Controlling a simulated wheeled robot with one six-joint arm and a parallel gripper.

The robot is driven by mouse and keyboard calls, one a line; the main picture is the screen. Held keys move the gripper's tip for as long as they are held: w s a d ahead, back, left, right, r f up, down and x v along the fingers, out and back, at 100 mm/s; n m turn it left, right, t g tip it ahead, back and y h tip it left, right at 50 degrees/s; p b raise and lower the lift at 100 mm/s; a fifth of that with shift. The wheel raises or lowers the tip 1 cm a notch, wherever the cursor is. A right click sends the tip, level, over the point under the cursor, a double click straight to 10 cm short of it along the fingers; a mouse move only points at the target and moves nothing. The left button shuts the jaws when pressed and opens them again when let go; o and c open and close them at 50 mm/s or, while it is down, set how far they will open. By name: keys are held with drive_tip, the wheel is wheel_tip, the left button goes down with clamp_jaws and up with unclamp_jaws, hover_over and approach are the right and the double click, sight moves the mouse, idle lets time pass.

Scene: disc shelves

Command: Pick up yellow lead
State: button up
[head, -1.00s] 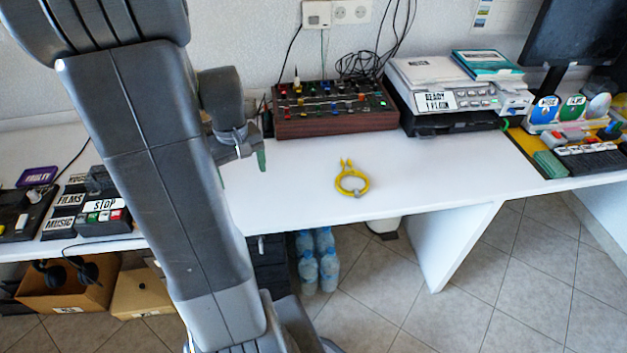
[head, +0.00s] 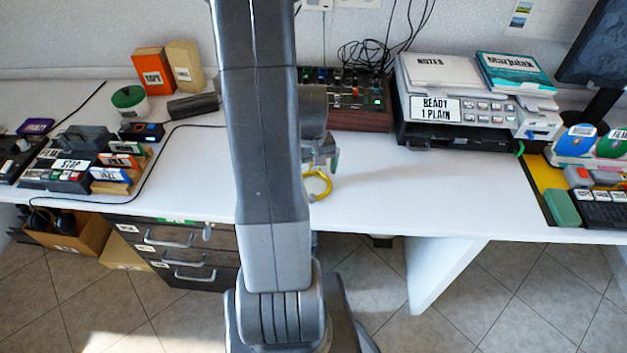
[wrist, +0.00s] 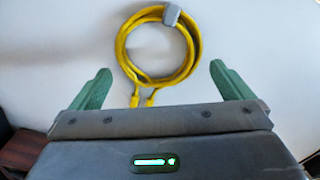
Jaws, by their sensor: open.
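The yellow lead (wrist: 186,68) lies coiled on the white desk in the wrist view, with a grey clip (wrist: 171,14) at its far side and two plug ends pointing towards my gripper. My gripper (wrist: 160,78) is open, its two green fingers spread wide on either side of the lead's near part, with nothing held. In the head view, part of the yellow lead (head: 322,186) shows just right of my arm, and the rest is hidden behind it. My gripper (head: 334,160) is mostly hidden there, with a green fingertip over the desk beside the lead.
A mixer with coloured knobs (head: 360,110) stands behind the lead against the wall. A printer (head: 455,106) is right of it. Small boxes and a labelled stop device (head: 68,165) are at left. The white desk (head: 430,190) is clear right of the lead.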

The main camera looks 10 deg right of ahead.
drive_tip(key=shift+f, duration=0.95)
drive_tip(key=c, duration=0.7)
